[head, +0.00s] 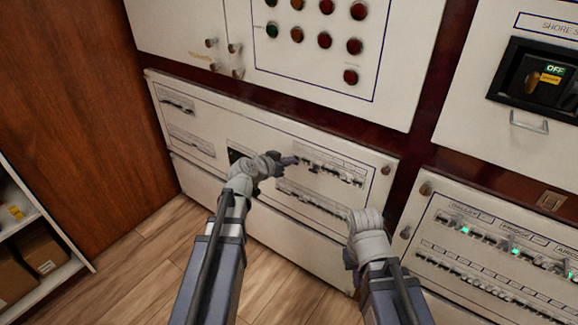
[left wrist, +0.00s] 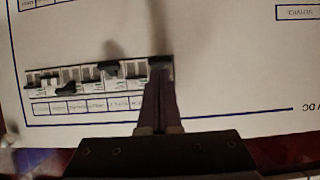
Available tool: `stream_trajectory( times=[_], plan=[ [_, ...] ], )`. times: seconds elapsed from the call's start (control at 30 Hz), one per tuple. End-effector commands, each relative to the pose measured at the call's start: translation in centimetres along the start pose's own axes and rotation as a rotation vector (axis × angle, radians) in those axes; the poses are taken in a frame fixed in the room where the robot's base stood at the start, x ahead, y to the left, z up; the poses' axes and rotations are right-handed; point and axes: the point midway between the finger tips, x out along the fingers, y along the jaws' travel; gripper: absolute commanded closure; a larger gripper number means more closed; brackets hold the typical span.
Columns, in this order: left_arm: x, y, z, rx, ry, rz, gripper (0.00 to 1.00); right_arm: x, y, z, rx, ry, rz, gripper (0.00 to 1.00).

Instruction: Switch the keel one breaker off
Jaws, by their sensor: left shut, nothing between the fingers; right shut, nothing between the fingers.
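My left gripper (head: 291,161) is shut, with its tip at the left end of an upper breaker row (head: 330,170) on the low white panel. In the left wrist view, upside down, the shut fingers (left wrist: 160,70) overlap the end of that row (left wrist: 85,82). Whether they touch a lever cannot be told. The levers there are dark, and one or two sit differently from their neighbours. The labels are too blurred to read, so I cannot tell which breaker is keel one. My right arm's wrist (head: 368,235) is before the panel's lower right; its fingers are hidden.
A lower breaker row (head: 312,200) lies under the upper one. A panel with green-lit breakers (head: 490,240) stands at right, and an indicator panel (head: 315,40) is above. A shelf with boxes (head: 40,250) stands at left. Wood floor (head: 140,265) is clear.

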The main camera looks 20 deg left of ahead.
Motion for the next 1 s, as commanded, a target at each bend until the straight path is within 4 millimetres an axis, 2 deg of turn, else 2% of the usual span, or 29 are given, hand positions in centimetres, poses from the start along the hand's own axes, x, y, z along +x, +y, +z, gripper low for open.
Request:
stream_trajectory(
  times=[0.57, 1.0],
  plan=[
    [1.0, 0.0, -1.4, -0.001, -0.003, 0.002, 1.00, -0.8, 0.1, 0.1, 0.000, 0.000, 0.000, 1.00],
    [0.8, 0.2, -1.3, -0.001, -0.003, 0.001, 1.00, -0.9, 0.1, 0.1, 0.001, 0.000, -0.002, 1.00]
  ],
)
